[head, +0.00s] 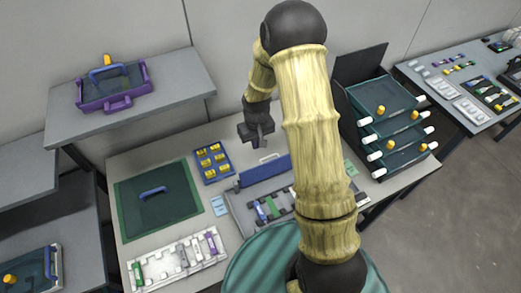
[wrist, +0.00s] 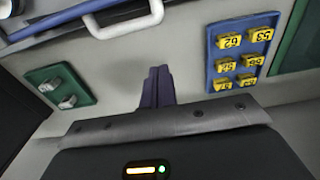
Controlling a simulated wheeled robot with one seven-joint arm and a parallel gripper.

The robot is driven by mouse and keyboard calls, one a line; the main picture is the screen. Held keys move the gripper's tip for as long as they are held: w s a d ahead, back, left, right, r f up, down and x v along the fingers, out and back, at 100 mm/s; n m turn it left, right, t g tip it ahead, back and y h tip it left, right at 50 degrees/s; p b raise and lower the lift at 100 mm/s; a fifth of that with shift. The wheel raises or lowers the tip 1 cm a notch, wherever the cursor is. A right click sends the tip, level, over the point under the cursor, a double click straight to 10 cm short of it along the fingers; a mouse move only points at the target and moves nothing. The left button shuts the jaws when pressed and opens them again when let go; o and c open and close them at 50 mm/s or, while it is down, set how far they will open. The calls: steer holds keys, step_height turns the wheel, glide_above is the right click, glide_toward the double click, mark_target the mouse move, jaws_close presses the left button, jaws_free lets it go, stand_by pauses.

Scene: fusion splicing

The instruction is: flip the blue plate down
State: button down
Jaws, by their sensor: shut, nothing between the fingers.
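The blue plate (head: 264,171) stands raised along the back edge of a grey fixture (head: 238,210) on the table. A white handle (head: 270,157) is at its top edge, and my arm hides its right end. In the wrist view the plate (wrist: 62,28) crosses the upper left, with the white handle (wrist: 127,25) beside it. My gripper (head: 262,144) is shut and empty, above the table behind the plate. In the wrist view its fingers (wrist: 158,73) are together, apart from the handle as seen there.
A blue tray of yellow numbered blocks (head: 201,164) lies left of the gripper. A green mat (head: 130,207) with a blue handle and a white rack (head: 150,270) are farther left. A drawer stack (head: 372,150) stands at right. A small green tray (wrist: 76,101) shows in the wrist view.

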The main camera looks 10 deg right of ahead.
mark_target(270, 165)
steer(key=s, duration=0.1)
steer(key=s+p, duration=0.1)
steer(key=s, duration=0.1)
steer(key=shift+s+d+f+p, duration=0.3)
steer(key=shift+d+p, duration=0.05)
steer(key=shift+p, duration=0.05)
steer(key=shift+w+a, duration=0.1)
steer(key=shift+w, duration=0.05)
